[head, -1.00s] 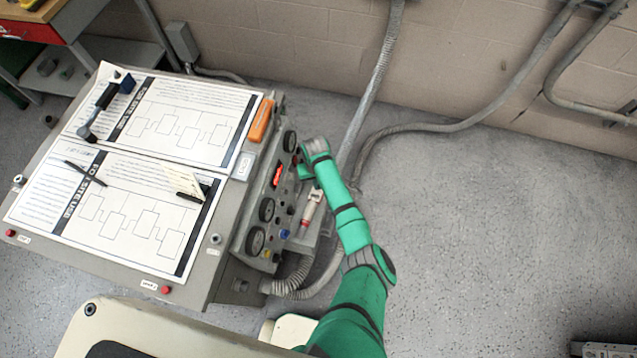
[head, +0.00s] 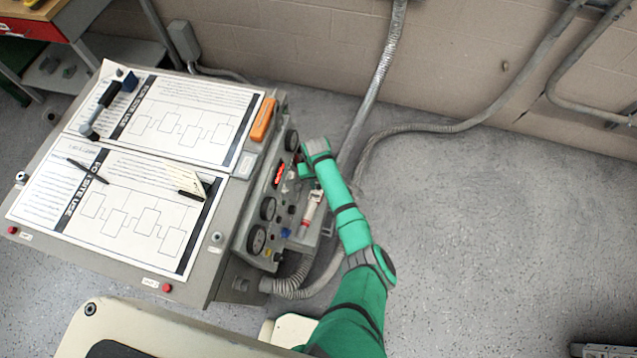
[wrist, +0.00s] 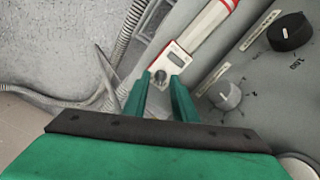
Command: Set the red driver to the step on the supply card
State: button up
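The red driver (head: 312,208) is a pale tool with red bands beside the sloping panel's right side. In the wrist view the driver (wrist: 198,36) shows a small display (wrist: 175,57) and a dark round knob at its near end. My gripper (wrist: 161,80) has its two green fingers apart, with that knob showing between the tips. I cannot tell whether the fingers touch it. In the head view my gripper (head: 304,171) is partly hidden by my wrist. A small pale card (head: 187,180) stands on the lower sheet; its writing is too small to read.
The panel carries dark round dials (head: 257,239) and a lit red display (head: 279,174). In the wrist view a grey knob (wrist: 226,95) and a black knob (wrist: 289,32) are right of the driver. Grey hoses (head: 292,287) run below. Open floor lies to the right.

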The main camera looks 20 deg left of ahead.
notch_tip(320, 180, up, 11)
jog(key=shift+s+a+f, duration=0.15)
jog(key=shift+a+f, duration=0.05)
dwell(0.4)
